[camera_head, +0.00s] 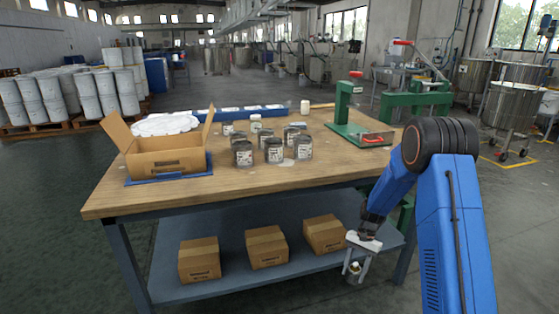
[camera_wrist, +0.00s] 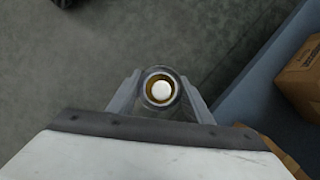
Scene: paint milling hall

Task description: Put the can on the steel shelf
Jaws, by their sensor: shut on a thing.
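My gripper (camera_head: 356,274) is at the front right of the workbench, by the front edge of its lower steel shelf (camera_head: 232,259). It is shut on a small can (camera_head: 353,267), which looks upright between the fingers. In the wrist view the can (camera_wrist: 160,88) shows from above as a round rim with a brownish inside and a white centre, held by both fingers (camera_wrist: 160,98). Grey floor lies behind and around it. The steel shelf (camera_wrist: 245,88) is to the right of the can there, and the can is clear of it in the picture.
Three cardboard boxes stand on the shelf: left (camera_head: 199,260), middle (camera_head: 266,248) and right (camera_head: 323,235). Bare shelf shows between them. The wooden bench top (camera_head: 200,199) above carries several cans (camera_head: 274,151), an open carton (camera_head: 165,162) and a green press (camera_head: 345,110).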

